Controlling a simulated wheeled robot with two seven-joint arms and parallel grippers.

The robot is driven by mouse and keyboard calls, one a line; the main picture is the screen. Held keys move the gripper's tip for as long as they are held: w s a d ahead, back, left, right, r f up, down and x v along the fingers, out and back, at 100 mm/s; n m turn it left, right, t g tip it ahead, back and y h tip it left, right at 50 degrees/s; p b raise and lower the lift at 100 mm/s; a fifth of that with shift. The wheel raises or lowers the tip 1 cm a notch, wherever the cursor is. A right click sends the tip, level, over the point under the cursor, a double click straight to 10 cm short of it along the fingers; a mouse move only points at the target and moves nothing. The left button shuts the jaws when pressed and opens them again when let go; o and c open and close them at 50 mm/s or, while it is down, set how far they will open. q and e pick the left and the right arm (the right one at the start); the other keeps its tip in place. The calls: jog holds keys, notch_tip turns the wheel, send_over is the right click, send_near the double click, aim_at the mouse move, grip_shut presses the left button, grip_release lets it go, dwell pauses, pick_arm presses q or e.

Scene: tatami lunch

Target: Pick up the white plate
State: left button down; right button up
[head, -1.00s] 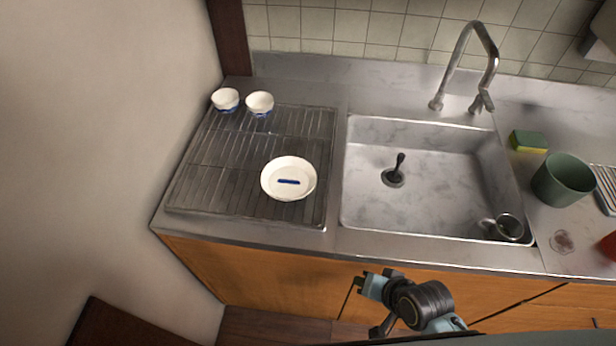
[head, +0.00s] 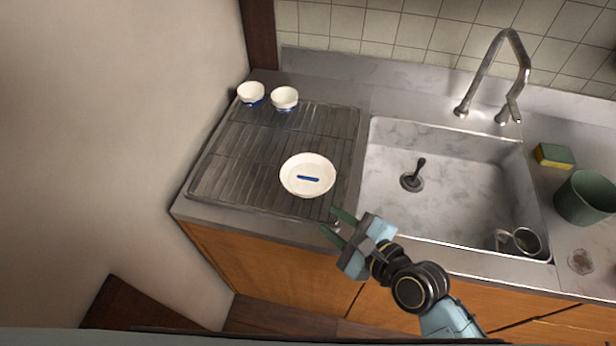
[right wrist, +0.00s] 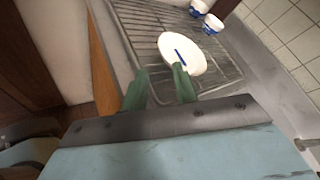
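The white plate (head: 308,170) lies on the metal drying rack left of the sink, with a blue mark in its middle. It also shows in the right wrist view (right wrist: 182,50), just beyond the fingertips. My right gripper (head: 334,220) is near the counter's front edge, just in front of and slightly right of the plate. Its two green fingers are apart with nothing between them, and they point toward the plate without visibly touching it. My left gripper is not in view.
Two small white and blue bowls (head: 250,93) (head: 285,98) stand at the rack's back left. The sink (head: 460,190) holds a metal cup (head: 526,241) and a dark plug (head: 412,180). A faucet (head: 500,75), sponge (head: 554,155) and green pot (head: 585,198) are right. A wall bounds the left.

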send_near(295, 193)
jog(key=x, duration=0.3)
jog(key=shift+w+a+r+b, duration=0.1)
jog(key=shift+w+a+b, duration=0.15)
jog(key=shift+a+b, duration=0.15)
jog(key=shift+f+b+x, duration=0.15)
jog(key=shift+b+x, duration=0.1)
jog(key=shift+x, duration=1.1)
jog(key=shift+f+b+x, duration=0.1)
jog(key=shift+b+x, duration=0.15)
jog(key=shift+x, duration=1.05)
jog(key=shift+d, duration=0.15)
jog(key=shift+c, duration=0.2)
grip_shut()
